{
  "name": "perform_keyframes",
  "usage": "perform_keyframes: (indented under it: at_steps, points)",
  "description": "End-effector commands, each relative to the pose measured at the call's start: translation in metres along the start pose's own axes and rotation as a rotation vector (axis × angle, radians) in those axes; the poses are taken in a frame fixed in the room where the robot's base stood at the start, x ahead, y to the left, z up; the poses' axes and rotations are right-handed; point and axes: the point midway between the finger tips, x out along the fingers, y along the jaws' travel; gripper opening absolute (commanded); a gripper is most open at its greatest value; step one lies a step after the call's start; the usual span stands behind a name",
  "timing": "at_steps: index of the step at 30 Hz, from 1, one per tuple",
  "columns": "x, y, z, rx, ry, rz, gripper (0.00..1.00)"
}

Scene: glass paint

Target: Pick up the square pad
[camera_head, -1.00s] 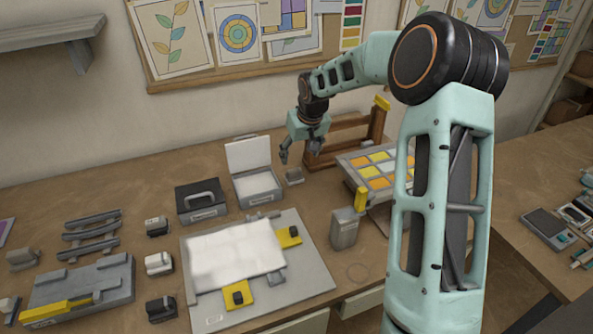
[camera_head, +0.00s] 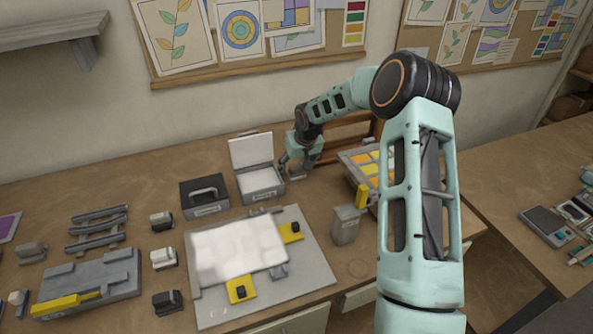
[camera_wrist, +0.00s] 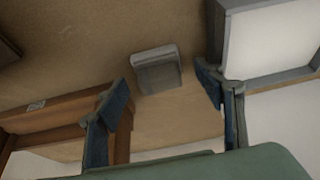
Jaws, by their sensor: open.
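The small grey square pad (camera_wrist: 157,72) lies on the bench in the wrist view, ahead of and between my fingertips. In the head view the pad (camera_head: 297,172) is small and partly hidden by my gripper. My gripper (camera_head: 298,166) is pointed down over it with its fingers apart. In the wrist view the two blue-padded fingers (camera_wrist: 163,84) are spread wider than the pad, with nothing between them. I cannot tell how high the fingertips are above the bench.
An open box with a white inside (camera_head: 259,184) stands close to the left of my gripper. A wooden rack (camera_head: 345,133) stands close behind on the right. A palette of yellow and orange squares (camera_head: 358,162) and a grey container (camera_head: 346,226) are to the right and nearer.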

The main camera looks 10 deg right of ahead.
Motion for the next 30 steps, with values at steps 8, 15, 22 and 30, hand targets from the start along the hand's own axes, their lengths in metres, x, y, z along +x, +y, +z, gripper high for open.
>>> perform_keyframes:
  at_steps: [8, 15, 22, 30]
  points:
    - [0.0063, 0.0002, -0.0002, 0.0, 0.001, 0.001, 0.62]
    - [0.0061, 0.0002, -0.0001, 0.0, 0.001, 0.001, 0.42]
    - [0.006, 0.0002, -0.0001, 0.0, 0.001, 0.001, 0.18]
    - [0.0047, 0.0003, -0.0009, 0.0, 0.002, 0.001, 0.14]
